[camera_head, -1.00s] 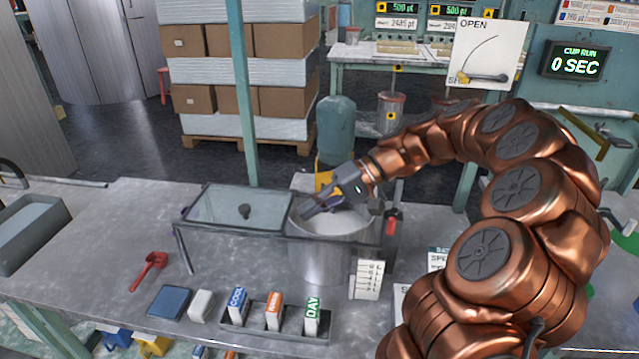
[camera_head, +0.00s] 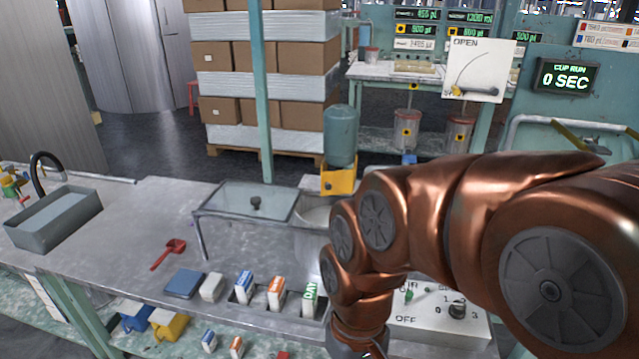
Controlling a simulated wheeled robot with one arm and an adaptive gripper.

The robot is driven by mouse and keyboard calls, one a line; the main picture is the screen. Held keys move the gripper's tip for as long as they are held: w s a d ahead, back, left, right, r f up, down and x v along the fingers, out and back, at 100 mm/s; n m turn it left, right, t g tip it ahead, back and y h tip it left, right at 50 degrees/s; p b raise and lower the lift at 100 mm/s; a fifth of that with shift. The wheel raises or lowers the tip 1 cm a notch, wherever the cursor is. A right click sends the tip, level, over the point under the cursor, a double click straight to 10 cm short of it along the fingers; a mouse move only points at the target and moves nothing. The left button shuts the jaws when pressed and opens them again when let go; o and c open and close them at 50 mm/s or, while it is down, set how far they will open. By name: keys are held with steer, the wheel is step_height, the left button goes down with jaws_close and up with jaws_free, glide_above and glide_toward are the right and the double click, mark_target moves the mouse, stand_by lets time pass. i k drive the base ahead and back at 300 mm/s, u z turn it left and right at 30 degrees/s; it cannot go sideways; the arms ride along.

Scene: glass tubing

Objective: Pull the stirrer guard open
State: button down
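The stirrer guard (camera_head: 238,203) is a clear flat panel with a dark knob (camera_head: 256,202), in a dark rail frame on the grey bench. It lies to the left of the metal pot (camera_head: 311,244), and the left part of the pot's mouth shows uncovered. My copper arm hides the pot's right side and the right end of the rails. My arm bends down in front of the pot to the bottom edge of the picture. My gripper's fingers are not visible there, and the arm's end is well away from the knob.
A red scoop (camera_head: 169,253), a blue block (camera_head: 184,284) and a rack of labelled blocks (camera_head: 240,298) lie in front of the guard. A control box with a knob (camera_head: 457,310) is at the lower right. A grey basin (camera_head: 55,217) stands at the left.

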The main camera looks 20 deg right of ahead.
mark_target(345, 185)
steer(key=z, duration=0.15)
steer(key=k, duration=0.3)
steer(key=u, duration=1.05)
steer(key=i, duration=1.4)
steer(key=u, duration=0.1)
